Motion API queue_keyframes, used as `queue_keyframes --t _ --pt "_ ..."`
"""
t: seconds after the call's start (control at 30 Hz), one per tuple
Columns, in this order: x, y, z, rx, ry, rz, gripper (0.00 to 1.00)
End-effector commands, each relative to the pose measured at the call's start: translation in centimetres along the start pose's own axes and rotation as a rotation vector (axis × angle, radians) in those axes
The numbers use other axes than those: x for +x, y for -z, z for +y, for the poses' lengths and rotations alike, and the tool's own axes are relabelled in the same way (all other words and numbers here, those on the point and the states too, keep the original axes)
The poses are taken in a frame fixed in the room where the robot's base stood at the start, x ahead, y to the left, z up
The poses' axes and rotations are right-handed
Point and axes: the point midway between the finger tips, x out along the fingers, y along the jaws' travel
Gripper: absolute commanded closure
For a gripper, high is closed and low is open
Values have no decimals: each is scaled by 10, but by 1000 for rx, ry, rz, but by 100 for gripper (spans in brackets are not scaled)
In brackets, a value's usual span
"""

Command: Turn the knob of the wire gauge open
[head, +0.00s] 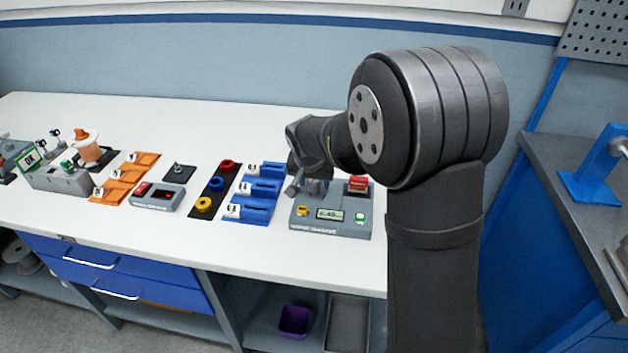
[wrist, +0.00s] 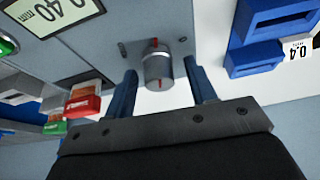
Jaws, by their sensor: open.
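The wire gauge (head: 345,228) is a grey box at the right of the white bench, its display (head: 329,214) showing about 0.40. In the wrist view its grey top face (wrist: 122,22) and display (wrist: 48,22), reading 0.40 mm, are seen up close. The knob (wrist: 158,68) is a short metal cylinder with red marks, on the gauge's edge. My gripper (wrist: 160,72) is open, with one blue-grey finger on each side of the knob and a visible gap to both. In the head view my gripper (head: 312,184) is over the gauge's back left, hiding the knob.
Blue holders (head: 258,188) stand just left of the gauge. A red box (head: 358,184) is at its back right. A black plate with coloured rings (head: 214,187) and orange holders (head: 127,178) lie further left. The bench's front strip is clear.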

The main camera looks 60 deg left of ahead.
Motion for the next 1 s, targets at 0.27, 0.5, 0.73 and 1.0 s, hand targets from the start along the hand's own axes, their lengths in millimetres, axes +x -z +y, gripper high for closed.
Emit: queue_keyframes --t 0.27,0.5,0.73,1.0 --pt "0 0 0 0 0 0 94" --pt "0 0 0 -20 8 0 94" --pt "0 0 1 -113 48 -1 94" --pt "0 0 1 -322 136 -1 94"
